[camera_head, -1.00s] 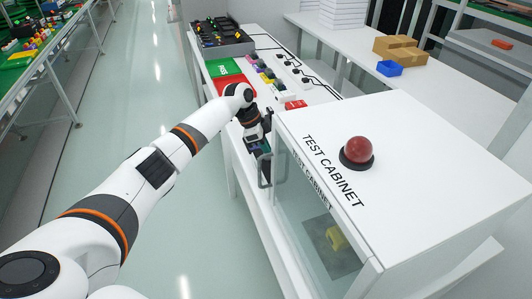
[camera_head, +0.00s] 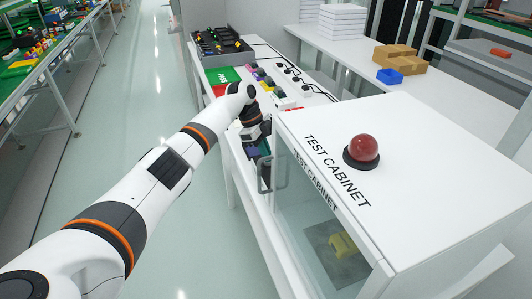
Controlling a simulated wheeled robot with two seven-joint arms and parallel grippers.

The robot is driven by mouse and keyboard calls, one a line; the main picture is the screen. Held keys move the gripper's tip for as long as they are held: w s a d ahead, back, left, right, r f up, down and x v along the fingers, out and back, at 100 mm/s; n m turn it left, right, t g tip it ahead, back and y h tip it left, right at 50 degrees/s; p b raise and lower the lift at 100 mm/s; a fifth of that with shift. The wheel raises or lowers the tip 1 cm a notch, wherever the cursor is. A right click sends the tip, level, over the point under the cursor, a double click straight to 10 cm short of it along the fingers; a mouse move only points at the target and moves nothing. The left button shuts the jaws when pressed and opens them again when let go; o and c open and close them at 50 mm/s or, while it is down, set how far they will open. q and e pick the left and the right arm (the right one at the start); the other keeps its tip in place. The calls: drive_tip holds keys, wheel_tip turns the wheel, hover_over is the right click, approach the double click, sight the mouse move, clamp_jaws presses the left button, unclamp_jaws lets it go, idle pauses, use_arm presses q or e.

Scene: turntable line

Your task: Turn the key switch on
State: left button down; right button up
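A white test cabinet (camera_head: 430,165) with a dark red dome lamp (camera_head: 363,148) on top stands at the right. Its front has a clear door (camera_head: 308,215) with a grey handle (camera_head: 279,168), and a yellow object (camera_head: 343,244) shows behind the door. My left arm reaches in from the left, and its gripper (camera_head: 260,165) points down beside the cabinet's far front corner, close to the handle. The fingertips are small and partly hidden, so contact and opening are unclear. I cannot make out a key switch. My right gripper is not in view.
Beyond the cabinet, the white bench carries a green tray (camera_head: 222,75), several small cabled devices (camera_head: 290,75) and a dark bin (camera_head: 222,45). A blue bin (camera_head: 389,76) and cardboard boxes (camera_head: 400,56) sit on the rear table. The aisle floor at left is clear.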

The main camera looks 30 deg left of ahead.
use_arm(q)
drive_tip(key=c, duration=1.6)
unclamp_jaws()
drive_tip(key=shift+o, duration=0.2)
drive_tip(key=shift+r, duration=0.1)
drive_tip(key=b+v, duration=0.1)
drive_tip(key=v, duration=1.1)
